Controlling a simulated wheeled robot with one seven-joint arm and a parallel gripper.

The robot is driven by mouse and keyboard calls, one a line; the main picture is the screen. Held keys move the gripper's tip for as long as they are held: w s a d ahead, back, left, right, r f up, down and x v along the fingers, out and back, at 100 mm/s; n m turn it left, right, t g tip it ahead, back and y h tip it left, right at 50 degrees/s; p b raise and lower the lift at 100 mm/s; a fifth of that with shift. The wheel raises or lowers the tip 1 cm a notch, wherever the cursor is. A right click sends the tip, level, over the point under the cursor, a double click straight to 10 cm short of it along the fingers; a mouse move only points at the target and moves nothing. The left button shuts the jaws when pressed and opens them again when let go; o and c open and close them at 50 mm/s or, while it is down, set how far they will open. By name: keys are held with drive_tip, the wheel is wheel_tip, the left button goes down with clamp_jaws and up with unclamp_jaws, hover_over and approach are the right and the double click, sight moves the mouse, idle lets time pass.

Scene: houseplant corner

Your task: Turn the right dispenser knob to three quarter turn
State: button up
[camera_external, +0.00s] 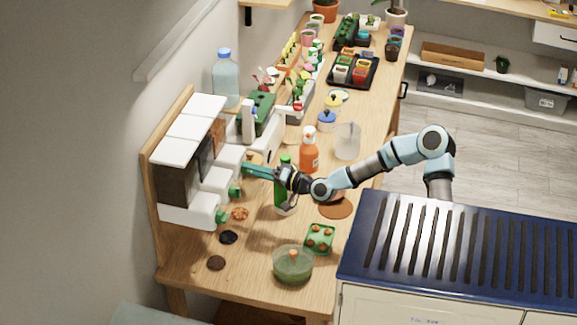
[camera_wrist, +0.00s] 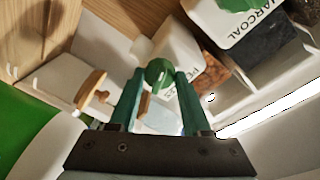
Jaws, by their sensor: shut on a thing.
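The dispenser (camera_external: 190,150) is a row of white-lidded bins with white spouts at the wall end of the bench. Green knobs show on the near spout (camera_external: 222,216) and the middle spout (camera_external: 234,190). The right dispenser knob (camera_wrist: 158,72) is green and sits on a white spout between my teal fingertips in the wrist view. My gripper (camera_external: 246,168) reaches left to the far spout and is shut on this knob; it also shows in the wrist view (camera_wrist: 160,78). The fingers hide the knob in the external view, and its turn angle cannot be read.
A green bottle (camera_external: 282,185) stands right beside my wrist, and an orange spray bottle (camera_external: 309,150) is just behind. A green bowl (camera_external: 292,268) and a green tray (camera_external: 320,239) lie nearer. Another green knob (camera_wrist: 237,5) is beside the charcoal label.

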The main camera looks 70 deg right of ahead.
clamp_jaws()
drive_tip(key=m, duration=0.3)
drive_tip(key=shift+p, duration=0.35)
drive_tip(key=o, duration=0.7)
unclamp_jaws()
drive_tip(key=shift+s, duration=0.1)
drive_tip(key=s, duration=0.3)
drive_tip(key=s+a+b, duration=0.1)
drive_tip(key=s, duration=0.3)
drive_tip(key=s+b, duration=0.1)
drive_tip(key=s, duration=0.2)
drive_tip(key=shift+s+a+r, duration=0.2)
drive_tip(key=shift+s+r, duration=0.05)
drive_tip(key=shift+s, duration=0.05)
